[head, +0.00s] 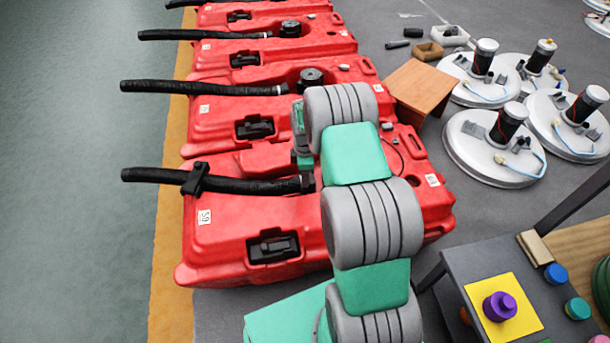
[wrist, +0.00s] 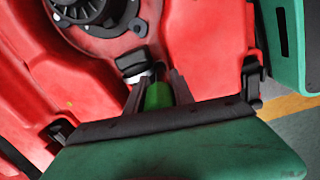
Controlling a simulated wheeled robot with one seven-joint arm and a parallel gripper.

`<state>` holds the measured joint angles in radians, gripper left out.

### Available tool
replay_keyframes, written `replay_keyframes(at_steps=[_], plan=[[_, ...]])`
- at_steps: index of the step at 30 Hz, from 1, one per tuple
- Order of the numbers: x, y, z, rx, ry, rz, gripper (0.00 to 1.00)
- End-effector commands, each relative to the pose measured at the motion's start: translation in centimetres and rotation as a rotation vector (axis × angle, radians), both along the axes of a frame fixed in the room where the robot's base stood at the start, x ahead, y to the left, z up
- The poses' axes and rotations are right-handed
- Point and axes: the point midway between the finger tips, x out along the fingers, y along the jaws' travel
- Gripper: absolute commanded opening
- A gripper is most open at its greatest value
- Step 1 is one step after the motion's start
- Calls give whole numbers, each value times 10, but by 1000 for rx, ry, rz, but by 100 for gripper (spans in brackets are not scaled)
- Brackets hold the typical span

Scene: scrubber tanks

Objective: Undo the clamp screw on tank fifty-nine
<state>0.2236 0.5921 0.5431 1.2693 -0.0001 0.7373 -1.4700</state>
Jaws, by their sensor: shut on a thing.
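Tank fifty-nine (head: 232,243) is the nearest red tank, with a white number label (head: 204,217) at its left front. A black hose (head: 250,186) lies across its top, with a black clip (head: 196,178) around it. My gripper (head: 305,182) is down at the hose's right end, partly hidden by my arm. In the wrist view my gripper (wrist: 158,92) is shut on a small green piece (wrist: 157,96) between its dark fingers. It looks like the clamp screw's head, but its shaft is mostly hidden. A dark block with a pale edge (wrist: 133,63) sits just beyond the fingertips.
A round black finned cap (wrist: 88,12) is close by on the red surface. More red tanks (head: 240,110) with hoses stand behind. White round lids (head: 490,150) and a brown box (head: 418,88) are to the right. A table (head: 460,262) is at the lower right. The left floor is clear.

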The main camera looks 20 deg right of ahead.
Motion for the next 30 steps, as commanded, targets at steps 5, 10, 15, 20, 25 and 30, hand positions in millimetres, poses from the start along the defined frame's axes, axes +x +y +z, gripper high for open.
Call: replay_keyframes(at_steps=[5, 10, 15, 20, 25, 30], plan=[[1, 0, 0, 0, -1, 231, 0], [1, 0, 0, 0, -1, 243, 0], [1, 0, 1, 0, -1, 312, 0], [1, 0, 1, 0, -1, 635, 0], [2, 0, 1, 0, -1, 989, 0], [2, 0, 1, 0, -1, 1143, 0]])
